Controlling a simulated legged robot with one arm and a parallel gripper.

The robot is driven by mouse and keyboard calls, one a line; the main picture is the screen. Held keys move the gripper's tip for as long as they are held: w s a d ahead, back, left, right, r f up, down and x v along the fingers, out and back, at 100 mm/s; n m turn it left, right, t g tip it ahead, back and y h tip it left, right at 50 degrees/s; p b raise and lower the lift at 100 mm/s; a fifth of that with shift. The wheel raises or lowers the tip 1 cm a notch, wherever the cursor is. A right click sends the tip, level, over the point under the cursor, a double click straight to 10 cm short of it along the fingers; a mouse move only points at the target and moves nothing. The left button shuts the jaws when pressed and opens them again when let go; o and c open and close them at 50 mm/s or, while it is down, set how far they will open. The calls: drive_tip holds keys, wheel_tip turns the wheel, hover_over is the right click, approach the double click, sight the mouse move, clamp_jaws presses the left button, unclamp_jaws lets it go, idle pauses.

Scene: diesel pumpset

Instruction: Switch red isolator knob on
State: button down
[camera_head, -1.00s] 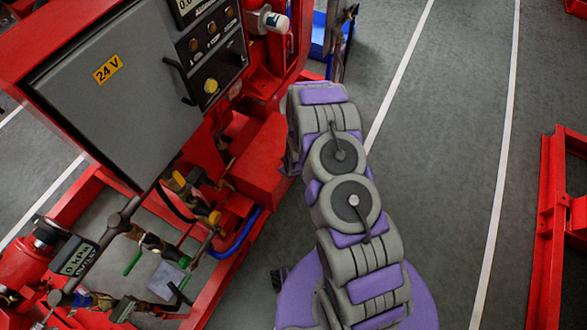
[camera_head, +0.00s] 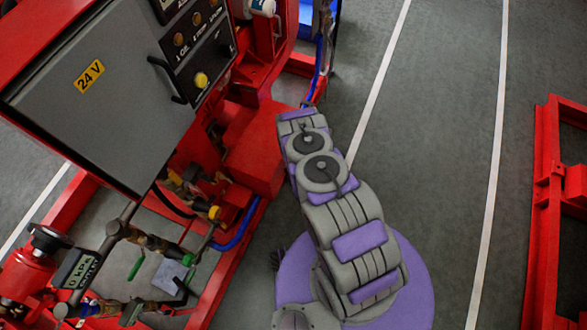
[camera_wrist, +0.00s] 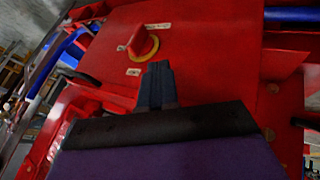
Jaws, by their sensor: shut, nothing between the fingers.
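The red isolator knob (camera_wrist: 138,42) shows in the wrist view on a red panel (camera_wrist: 212,60), with a yellow ring (camera_wrist: 152,49) around its base and small pale labels above and below it. The label text is too small to read. My gripper (camera_wrist: 157,70) is shut and empty. Its dark fingertips are just below and right of the knob in the picture; I cannot tell whether they touch it. In the head view the knob is hidden, and my arm reaches up alongside the red box of the pumpset.
A grey cabinet (camera_head: 95,90) marked 24 V and a dark control panel (camera_head: 198,50) stand at the left in the head view. Pipes and a gauge (camera_head: 76,268) lie below. Grey floor (camera_head: 430,130) is clear to the right, up to a red frame (camera_head: 550,200).

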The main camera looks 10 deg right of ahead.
drive_tip(key=w+d+f+b, duration=0.1)
drive_tip(key=w+f+b, duration=0.1)
drive_tip(key=w+f, duration=0.3)
drive_tip(key=shift+w+d+f+b, duration=0.2)
drive_tip(key=shift+w+f+b, duration=0.1)
drive_tip(key=shift+w, duration=0.8)
drive_tip(key=shift+a, duration=0.15)
